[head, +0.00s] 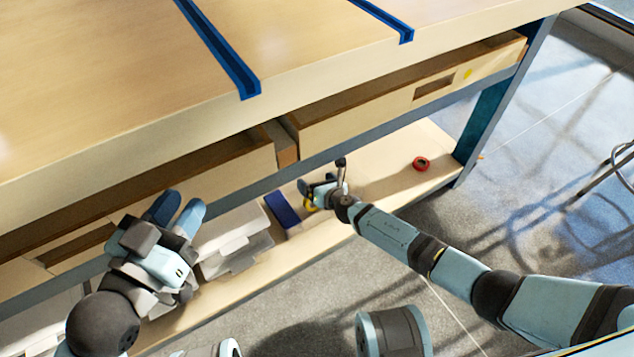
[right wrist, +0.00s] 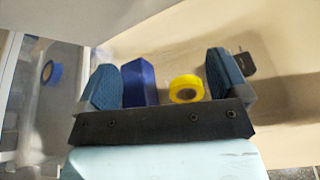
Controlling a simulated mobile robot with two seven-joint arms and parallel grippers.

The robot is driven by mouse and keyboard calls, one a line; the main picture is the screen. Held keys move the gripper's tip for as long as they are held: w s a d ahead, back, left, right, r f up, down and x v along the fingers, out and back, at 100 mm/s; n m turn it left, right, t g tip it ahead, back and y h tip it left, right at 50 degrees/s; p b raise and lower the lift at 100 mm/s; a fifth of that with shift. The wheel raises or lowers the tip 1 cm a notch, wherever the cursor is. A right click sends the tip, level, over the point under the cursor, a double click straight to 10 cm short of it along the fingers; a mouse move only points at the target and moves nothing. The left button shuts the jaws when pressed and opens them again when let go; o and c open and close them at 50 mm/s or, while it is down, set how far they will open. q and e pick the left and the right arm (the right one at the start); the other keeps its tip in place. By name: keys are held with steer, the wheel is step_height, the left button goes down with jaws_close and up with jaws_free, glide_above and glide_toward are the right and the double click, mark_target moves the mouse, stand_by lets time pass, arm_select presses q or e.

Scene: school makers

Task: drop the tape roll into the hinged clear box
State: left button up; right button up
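A yellow tape roll (right wrist: 186,89) shows between the fingers of my right gripper (right wrist: 163,82) in the right wrist view. That gripper is open, and I see no finger touching the roll. In the head view the right gripper (head: 318,188) is low over the shelf, partly covering the yellow roll (head: 310,204). A pale, see-through box (head: 236,241) stands to its left; its hinge cannot be made out. A blue tape roll (right wrist: 51,72) shows in or behind a clear box at the left of the wrist view. My left gripper (head: 177,211) is open and empty near the drawers.
A blue block (head: 283,210) stands beside the yellow roll. A red tape roll (head: 421,163) lies further right on the lower shelf (head: 395,190). Open drawers (head: 400,95) and the workbench top (head: 110,80) overhang the shelf. Floor at the right is mostly clear.

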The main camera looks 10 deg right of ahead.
arm_select(q)
steer(key=s+r+n+p, duration=0.1)
steer(key=p, duration=0.2)
steer(key=s+d+r+n+p, duration=0.1)
steer(key=n+p, duration=0.1)
steer(key=p, duration=0.1)
steer(key=shift+r+y, duration=0.15)
steer(key=shift+y, duration=0.15)
arm_select(e)
steer(key=v, duration=1.4)
steer(key=shift+f, duration=0.1)
